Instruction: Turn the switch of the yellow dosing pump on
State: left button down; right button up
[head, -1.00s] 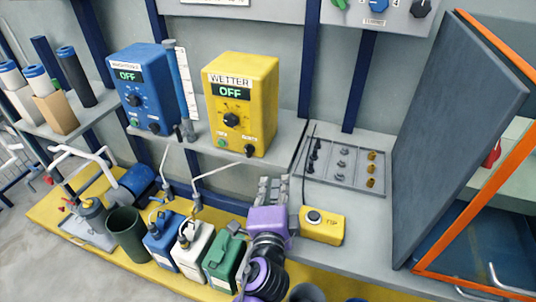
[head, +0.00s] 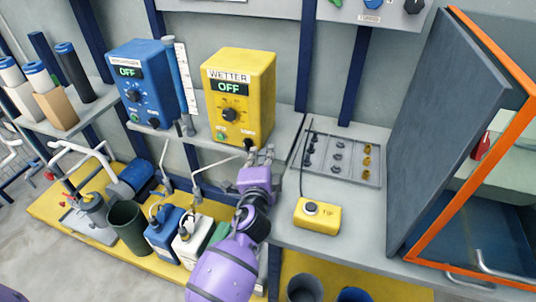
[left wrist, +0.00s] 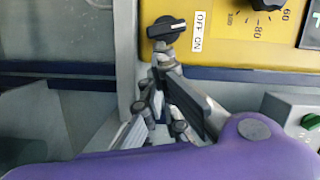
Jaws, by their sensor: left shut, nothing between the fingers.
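The yellow dosing pump (head: 263,88) labelled WETTER stands on the shelf, and its display reads OFF. Its black switch (head: 248,143) is at the lower right of its front. In the left wrist view the switch (left wrist: 166,28) shows as a black knob with a pale line, beside a white OFF/ON label (left wrist: 197,31). My left gripper (head: 262,155) is shut and empty, just below and in front of the switch. In the left wrist view its fingertips (left wrist: 166,58) are very close to the knob; whether they touch is unclear. My right gripper is not in view.
A blue pump (head: 143,85), also reading OFF, stands to the left. Below are several canisters (head: 163,232). A yellow button box (head: 317,215) and a parts tray (head: 345,155) lie right of my gripper.

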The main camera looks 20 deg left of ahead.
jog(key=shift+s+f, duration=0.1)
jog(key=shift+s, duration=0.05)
pick_arm(q)
jog(key=shift+a+f+b, duration=0.15)
jog(key=shift+f+b, duration=0.05)
jog(key=shift+b, duration=0.1)
jog(key=shift+m, duration=0.3)
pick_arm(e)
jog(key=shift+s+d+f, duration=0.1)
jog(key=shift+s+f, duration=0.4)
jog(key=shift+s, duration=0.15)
